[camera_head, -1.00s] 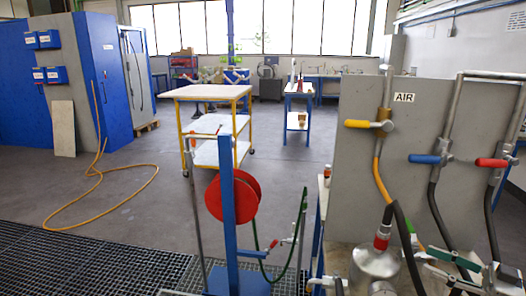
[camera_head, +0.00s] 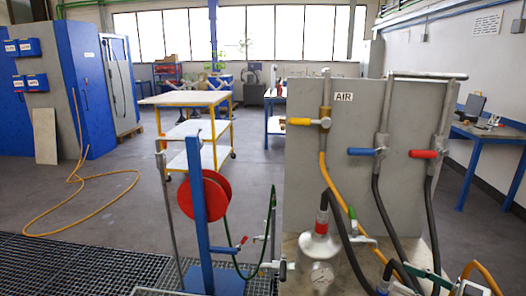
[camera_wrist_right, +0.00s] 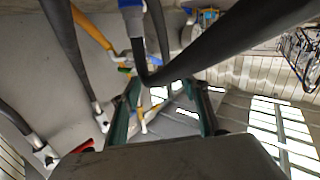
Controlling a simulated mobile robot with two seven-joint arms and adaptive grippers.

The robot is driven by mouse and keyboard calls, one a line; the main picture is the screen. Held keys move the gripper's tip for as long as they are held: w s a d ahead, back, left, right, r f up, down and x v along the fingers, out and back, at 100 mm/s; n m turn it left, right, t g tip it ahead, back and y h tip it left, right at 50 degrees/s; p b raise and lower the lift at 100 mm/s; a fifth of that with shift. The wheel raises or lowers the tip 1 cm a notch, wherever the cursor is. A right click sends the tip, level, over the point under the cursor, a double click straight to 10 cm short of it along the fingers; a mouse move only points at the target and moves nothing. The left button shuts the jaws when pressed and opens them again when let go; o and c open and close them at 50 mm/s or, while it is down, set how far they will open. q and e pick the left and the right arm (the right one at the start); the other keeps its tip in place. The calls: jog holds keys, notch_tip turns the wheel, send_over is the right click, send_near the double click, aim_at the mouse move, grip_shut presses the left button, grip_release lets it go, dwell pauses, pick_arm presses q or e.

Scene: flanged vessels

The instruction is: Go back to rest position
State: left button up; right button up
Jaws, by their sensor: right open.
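My right gripper (camera_head: 402,280) is at the bottom right of the head view, partly cut off by the frame edge, in front of the panel and right of the metal vessel (camera_head: 321,258). In the wrist view its two dark green fingers (camera_wrist_right: 163,88) stand apart with nothing clearly held between them. A black hose (camera_wrist_right: 225,45) passes across the view near the fingertips; I cannot tell whether it touches them. My left gripper is not in view.
A grey panel marked AIR (camera_head: 343,97) carries yellow, blue and red valve handles with hanging hoses. A red hose reel (camera_head: 205,195) on a blue post stands left of the vessel. A yellow trolley (camera_head: 185,100) stands behind. The floor at left is open, apart from an orange hose (camera_head: 80,208).

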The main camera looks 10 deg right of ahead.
jog(key=a+f+h, duration=0.1)
jog(key=f, duration=0.1)
jog(key=a+f+h, duration=0.2)
jog(key=f, duration=0.1)
jog(key=a+f+m+t+h, duration=0.1)
jog(key=f, duration=0.1)
jog(key=shift+s+a+f+h, duration=0.3)
jog(key=shift+s+a, duration=0.1)
jog(key=s+a+f+g+h, duration=0.2)
jog(key=s+g+h, duration=0.25)
jog(key=s, duration=0.35)
jog(key=s+a+f+g+h, duration=0.1)
jog(key=s+f+g+h, duration=0.2)
jog(key=s+h, duration=0.45)
jog(key=a+f+m+t+y, duration=0.3)
jog(key=a+f+y, duration=0.5)
jog(key=a+f, duration=0.5)
jog(key=shift+w+a+f+t+y, duration=0.15)
jog(key=shift+a+t+y, duration=0.25)
jog(key=shift+a, duration=1.05)
